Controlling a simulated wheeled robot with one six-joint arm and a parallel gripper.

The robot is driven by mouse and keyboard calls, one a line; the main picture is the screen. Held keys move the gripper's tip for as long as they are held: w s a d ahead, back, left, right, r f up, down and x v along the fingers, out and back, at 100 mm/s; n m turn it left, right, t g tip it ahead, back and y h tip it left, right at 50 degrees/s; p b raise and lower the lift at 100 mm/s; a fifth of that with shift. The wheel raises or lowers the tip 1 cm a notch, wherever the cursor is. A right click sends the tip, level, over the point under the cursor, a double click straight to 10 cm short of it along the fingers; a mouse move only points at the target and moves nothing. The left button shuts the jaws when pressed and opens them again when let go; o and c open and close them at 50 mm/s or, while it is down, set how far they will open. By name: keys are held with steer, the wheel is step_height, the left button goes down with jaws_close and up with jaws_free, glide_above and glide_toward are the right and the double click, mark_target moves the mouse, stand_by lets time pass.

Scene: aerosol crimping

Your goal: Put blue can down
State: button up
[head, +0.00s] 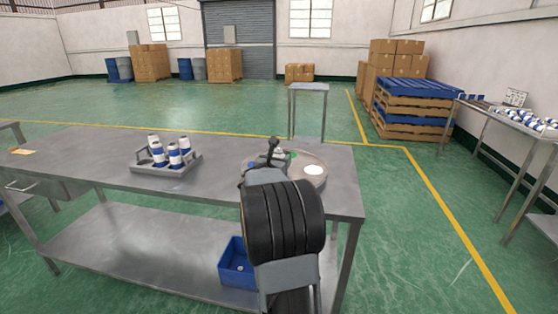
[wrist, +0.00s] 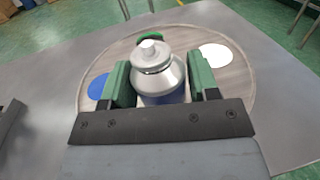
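The blue can (wrist: 160,97), with a silver shoulder and a pale nozzle, is upright between the green-padded fingers of my gripper (wrist: 160,82). Both pads appear to press on its sides. Its lower part is hidden by the gripper. It is over the round grey board (wrist: 232,85); I cannot tell whether its base touches. The board has a blue disc (wrist: 97,86) on the left, a white disc (wrist: 216,57) on the right and a green disc (wrist: 150,37) behind the can. In the head view my gripper (head: 277,157) is mostly hidden by my arm.
A grey tray (head: 150,168) with several blue-and-white cans stands on the metal table (head: 100,150) left of the board. A blue bin (head: 238,264) sits on the lower shelf. A small stand (head: 309,88) is behind the table. The tabletop between tray and board is clear.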

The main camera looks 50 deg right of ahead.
steer(key=shift+o, duration=1.4)
steer(key=shift+r+p, duration=0.3)
steer(key=shift+p, duration=0.05)
steer(key=s+a+f+m+g+y, duration=0.1)
steer(key=s+a+f+m+y, duration=0.3)
steer(key=a, duration=0.9)
steer(key=s+a+f+m+g+y, duration=0.1)
steer(key=s+a+f+m+y, duration=0.4)
steer(key=a+m, duration=0.6)
steer(key=s+a+f+m+g+y, duration=0.1)
steer(key=s+a+f+m+y, duration=0.3)
steer(key=a, duration=1.1)
steer(key=s+m+y, duration=0.3)
steer(key=shift+s+a+f+y+b, duration=0.15)
steer(key=shift+s+a+y+b, duration=0.15)
steer(key=shift+a+y, duration=0.1)
